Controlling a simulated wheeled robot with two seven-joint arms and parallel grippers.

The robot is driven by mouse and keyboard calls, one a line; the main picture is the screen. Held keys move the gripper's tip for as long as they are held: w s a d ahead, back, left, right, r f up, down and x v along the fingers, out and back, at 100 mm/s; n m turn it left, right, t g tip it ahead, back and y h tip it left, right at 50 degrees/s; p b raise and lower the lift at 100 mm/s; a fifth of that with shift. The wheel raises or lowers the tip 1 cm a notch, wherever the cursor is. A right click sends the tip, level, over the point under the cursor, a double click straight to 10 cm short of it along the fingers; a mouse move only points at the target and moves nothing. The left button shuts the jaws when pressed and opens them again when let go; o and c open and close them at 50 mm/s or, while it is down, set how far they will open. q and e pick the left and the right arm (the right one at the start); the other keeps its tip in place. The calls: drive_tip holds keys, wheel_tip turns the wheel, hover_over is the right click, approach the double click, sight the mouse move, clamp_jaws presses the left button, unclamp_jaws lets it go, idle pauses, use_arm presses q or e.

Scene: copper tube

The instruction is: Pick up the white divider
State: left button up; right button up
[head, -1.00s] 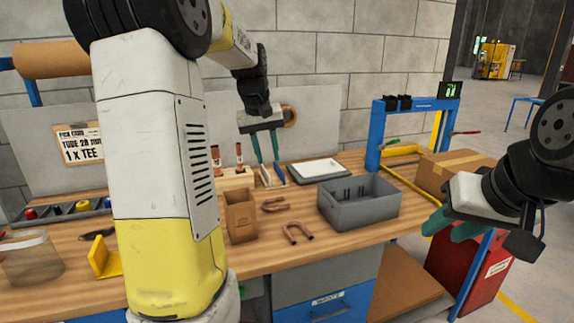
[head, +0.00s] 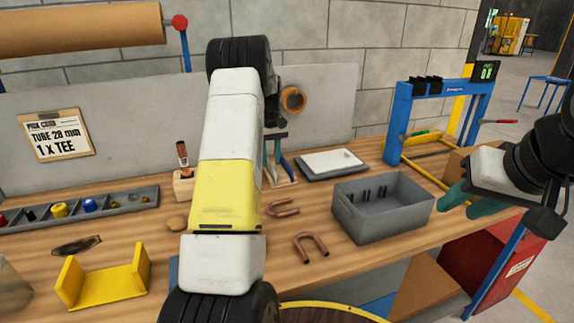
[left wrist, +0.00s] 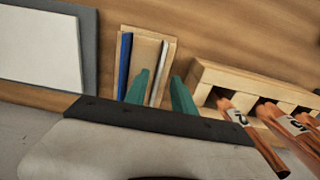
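The white divider (left wrist: 158,73) stands upright in a small wooden rack (left wrist: 168,37), beside a blue divider (left wrist: 124,65). My left gripper (left wrist: 160,88) is open, with its teal fingers on either side of the white divider's line in the left wrist view. I cannot tell how deep the fingers are or whether they touch it. In the head view the left gripper (head: 271,150) is partly hidden by my own arm, over the rack (head: 284,183). The blue divider also shows there (head: 287,169). My right gripper (head: 470,203) is open and empty, right of the grey bin.
A wooden block with copper tubes (left wrist: 290,120) stands close right of the rack. A white-topped tray (head: 332,161) lies beside the rack. The grey bin (head: 385,222), copper bends (head: 310,247) and a yellow bracket (head: 103,288) are nearer the front of the bench.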

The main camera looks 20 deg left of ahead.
sight(272, 167)
use_arm(q)
wheel_tip(272, 167, down, 4)
drive_tip(key=shift+d+r, duration=0.15)
clamp_jaws()
drive_tip(key=shift+r, duration=0.15)
